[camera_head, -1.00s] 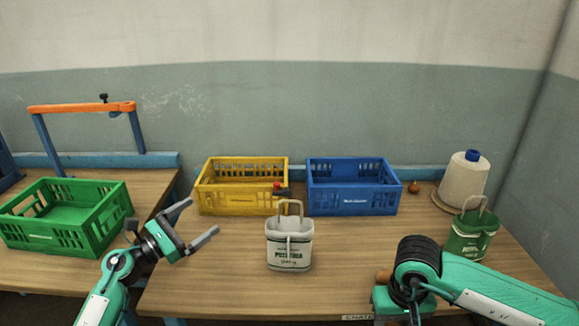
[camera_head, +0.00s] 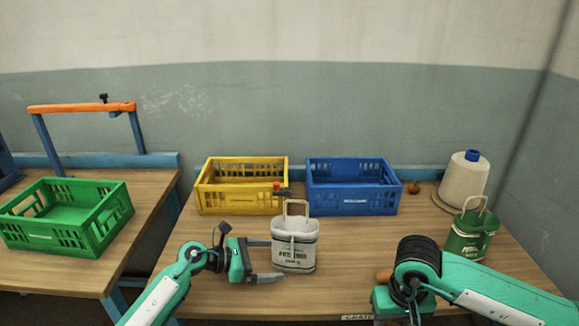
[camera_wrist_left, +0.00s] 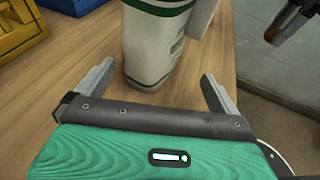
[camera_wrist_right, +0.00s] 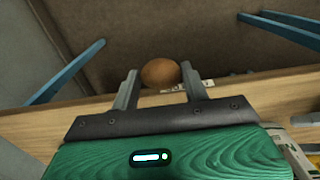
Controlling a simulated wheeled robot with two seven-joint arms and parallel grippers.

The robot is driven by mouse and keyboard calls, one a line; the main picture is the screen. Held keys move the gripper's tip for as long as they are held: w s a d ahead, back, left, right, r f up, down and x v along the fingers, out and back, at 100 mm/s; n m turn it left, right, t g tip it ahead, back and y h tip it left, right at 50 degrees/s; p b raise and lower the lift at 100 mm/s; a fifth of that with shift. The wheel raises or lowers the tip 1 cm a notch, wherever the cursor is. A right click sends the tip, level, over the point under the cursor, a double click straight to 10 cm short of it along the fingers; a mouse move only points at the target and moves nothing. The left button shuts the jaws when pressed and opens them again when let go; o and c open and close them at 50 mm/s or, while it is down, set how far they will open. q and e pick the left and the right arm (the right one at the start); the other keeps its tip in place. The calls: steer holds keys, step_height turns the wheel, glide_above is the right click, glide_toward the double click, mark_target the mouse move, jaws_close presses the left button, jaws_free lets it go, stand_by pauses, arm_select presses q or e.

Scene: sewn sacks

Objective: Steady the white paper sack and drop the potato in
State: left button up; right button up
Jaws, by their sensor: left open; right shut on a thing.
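The white paper sack (camera_head: 294,248) with green print and a looped handle stands upright on the table, in front of the crates. It also shows in the left wrist view (camera_wrist_left: 150,45). My left gripper (camera_head: 266,260) is open at the sack's left side, with the sack's lower part between and just beyond its fingertips. The potato (camera_wrist_right: 160,72) is brown and sits between the fingers of my right gripper (camera_wrist_right: 160,88), which is shut on it. In the head view the potato (camera_head: 383,276) is mostly hidden behind my right arm at the table's front.
A yellow crate (camera_head: 240,208) and a blue crate (camera_head: 352,206) stand behind the sack. A green sack (camera_head: 470,238) and a thread cone (camera_head: 464,180) stand at the right. A green crate (camera_head: 45,240) is on the left table.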

arm_select(q)
steer(key=shift+x, duration=2.5)
steer(key=c, duration=0.9)
steer(key=shift+c, duration=0.2)
arm_select(e)
steer(key=w+a+r+m, duration=0.1)
steer(key=w+a+r, duration=0.7)
steer(key=w+r, duration=0.25)
steer(key=w+a+r+m, duration=0.1)
steer(key=w+a+r, duration=0.6)
steer(key=w+r, duration=0.35)
arm_select(q)
steer(key=shift+c, duration=0.2)
arm_select(e)
steer(key=shift+a+f, duration=0.15)
steer(key=shift+f, duration=2.7)
steer(key=shift+f, duration=0.2)
